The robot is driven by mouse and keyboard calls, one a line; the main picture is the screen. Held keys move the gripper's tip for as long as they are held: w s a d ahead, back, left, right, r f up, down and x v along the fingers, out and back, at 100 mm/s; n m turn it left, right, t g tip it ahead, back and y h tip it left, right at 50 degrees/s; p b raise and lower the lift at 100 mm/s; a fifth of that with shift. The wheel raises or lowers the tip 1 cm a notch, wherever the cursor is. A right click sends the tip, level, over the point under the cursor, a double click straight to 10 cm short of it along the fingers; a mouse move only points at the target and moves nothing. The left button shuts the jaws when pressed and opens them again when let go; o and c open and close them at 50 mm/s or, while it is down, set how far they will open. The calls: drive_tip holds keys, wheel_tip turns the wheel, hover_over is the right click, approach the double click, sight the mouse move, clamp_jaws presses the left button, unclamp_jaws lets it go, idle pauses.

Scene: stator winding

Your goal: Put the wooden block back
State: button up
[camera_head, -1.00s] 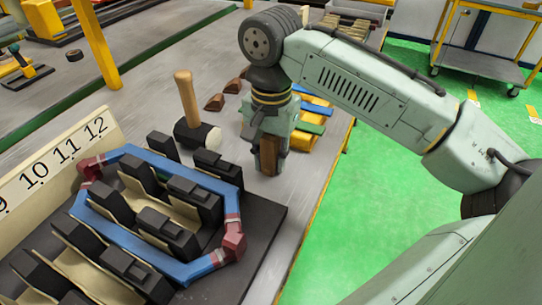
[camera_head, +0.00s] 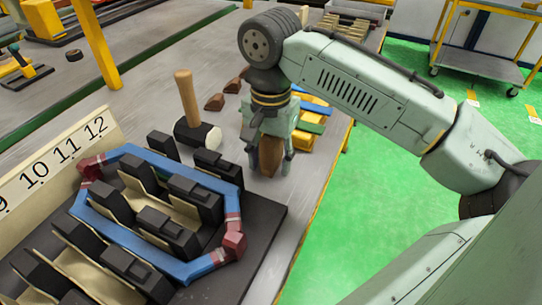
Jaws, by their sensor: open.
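The brown wooden block (camera_head: 270,155) stands on the grey table between the fingers of my gripper (camera_head: 270,158). My gripper points down from above and its fingers are open, one on each side of the block. The block's top is hidden by the gripper. Two or more similar brown wooden pieces (camera_head: 215,102) lie on the table behind and to the left.
A mallet (camera_head: 195,125) stands head down left of my gripper. The stator fixture (camera_head: 235,265) with black blocks and a blue coil (camera_head: 200,268) fills the front left. Yellow, green and blue pieces (camera_head: 308,127) lie just behind my gripper. The table's right edge is close by.

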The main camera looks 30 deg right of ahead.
wheel_tip(320, 180, up, 12)
drive_tip(key=shift+r, duration=0.2)
